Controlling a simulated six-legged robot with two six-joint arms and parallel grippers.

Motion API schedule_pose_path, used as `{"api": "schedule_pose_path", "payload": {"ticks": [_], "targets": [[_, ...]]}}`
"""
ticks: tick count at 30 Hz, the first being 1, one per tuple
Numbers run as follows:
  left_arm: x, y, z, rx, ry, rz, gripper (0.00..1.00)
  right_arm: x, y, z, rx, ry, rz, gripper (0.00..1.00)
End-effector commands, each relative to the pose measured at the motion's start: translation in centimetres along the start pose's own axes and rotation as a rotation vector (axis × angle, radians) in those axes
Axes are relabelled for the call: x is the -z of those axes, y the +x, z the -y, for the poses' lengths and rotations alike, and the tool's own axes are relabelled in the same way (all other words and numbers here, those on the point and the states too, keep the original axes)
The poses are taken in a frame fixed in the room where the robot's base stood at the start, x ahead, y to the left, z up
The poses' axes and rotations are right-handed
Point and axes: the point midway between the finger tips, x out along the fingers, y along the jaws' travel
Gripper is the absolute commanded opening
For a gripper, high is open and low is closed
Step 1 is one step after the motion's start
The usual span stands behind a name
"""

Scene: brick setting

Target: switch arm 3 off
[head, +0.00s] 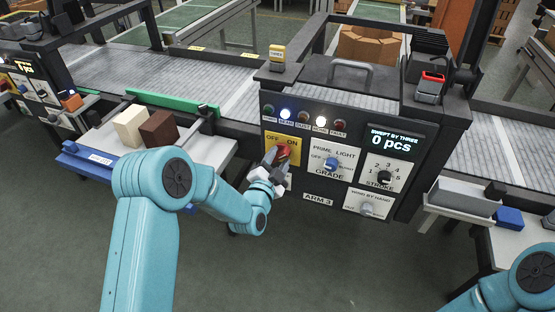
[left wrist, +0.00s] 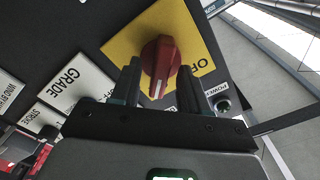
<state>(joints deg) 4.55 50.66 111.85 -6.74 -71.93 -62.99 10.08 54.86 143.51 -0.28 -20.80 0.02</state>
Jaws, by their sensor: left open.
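The arm 3 panel (head: 335,185) carries a yellow plate (head: 270,142) marked OFF and ON, with a red knob (head: 284,154) on it. In the left wrist view the knob (left wrist: 160,62) stands between the two fingers of my left gripper (left wrist: 157,90), and its white mark points down the picture. OFF shows at the right of the plate (left wrist: 120,48); ON is hidden. In the head view my left gripper (head: 270,172) is open at the knob from below. I cannot tell whether the fingers touch it. My right gripper is not in view.
Above the plate is a row of lamps (head: 303,119), two lit white. A blue GRADE knob (head: 331,163), a black STROKE knob (head: 384,177) and a display reading 0 pcs (head: 391,141) are to the right. Cream (head: 130,125) and brown (head: 159,129) blocks sit at left.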

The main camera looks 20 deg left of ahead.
Motion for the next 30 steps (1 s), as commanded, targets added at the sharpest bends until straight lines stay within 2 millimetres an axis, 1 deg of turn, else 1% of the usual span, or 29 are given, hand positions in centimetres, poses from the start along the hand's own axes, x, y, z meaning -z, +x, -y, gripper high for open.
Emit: {"api": "schedule_pose_path", "payload": {"ticks": [1,2,3,5,6,12,17,23,30], "targets": [[0.0,0.0,0.0,0.000,0.000,0.000,0.45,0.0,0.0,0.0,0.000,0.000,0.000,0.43],[0.0,0.0,0.0,0.000,0.000,0.000,0.35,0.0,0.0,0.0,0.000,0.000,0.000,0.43],[0.0,0.0,0.0,0.000,0.000,0.000,0.22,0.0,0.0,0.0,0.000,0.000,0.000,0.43],[0.0,0.0,0.0,0.000,0.000,0.000,0.02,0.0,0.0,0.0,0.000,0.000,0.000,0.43],[0.0,0.0,0.0,0.000,0.000,0.000,0.00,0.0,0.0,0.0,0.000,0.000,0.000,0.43],[0.0,-0.1,0.0,0.000,-0.005,-0.001,0.00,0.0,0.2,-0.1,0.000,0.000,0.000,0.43],[-0.2,-0.1,-0.2,0.001,-0.041,-0.001,0.00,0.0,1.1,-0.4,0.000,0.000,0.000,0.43],[-0.4,0.0,-0.4,0.001,-0.154,-0.004,0.00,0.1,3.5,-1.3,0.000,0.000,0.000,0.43],[-0.5,-0.1,-0.5,0.002,-0.368,-0.006,0.00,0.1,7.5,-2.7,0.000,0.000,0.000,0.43]]}}
